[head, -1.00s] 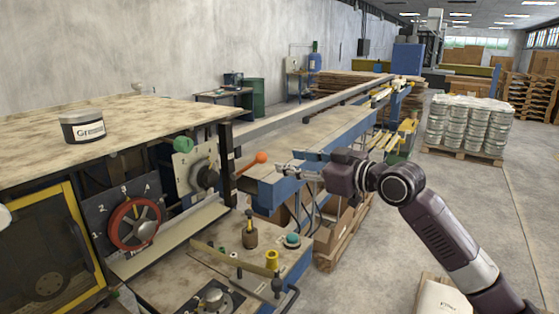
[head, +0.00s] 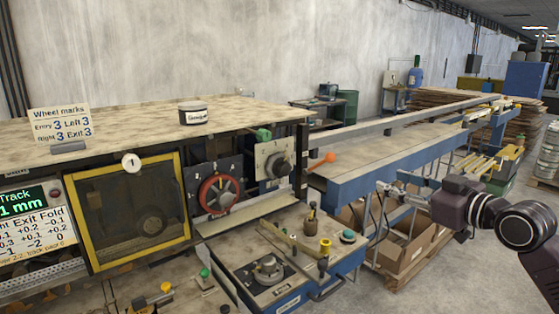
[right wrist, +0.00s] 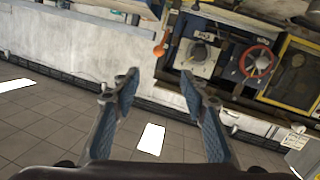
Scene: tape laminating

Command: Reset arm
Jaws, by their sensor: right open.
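My right gripper (head: 382,188) reaches in from the right in the head view, in front of the blue conveyor frame. In the right wrist view its two blue-padded fingers (right wrist: 160,88) stand apart with nothing between them. An orange-knobbed lever (head: 328,158) sticks out to the left of the gripper, apart from it; its knob also shows in the right wrist view (right wrist: 159,51). The red handwheel (head: 220,195) is on the machine front, farther left, and shows in the right wrist view (right wrist: 257,62). My left gripper is in no view.
A dark jar (head: 193,113) and a wheel marks sign (head: 60,122) stand on the machine top. A yellow-framed window (head: 132,210) is at left. Cardboard boxes (head: 415,240) sit below the conveyor (head: 400,150). Open floor (head: 500,275) lies at the right.

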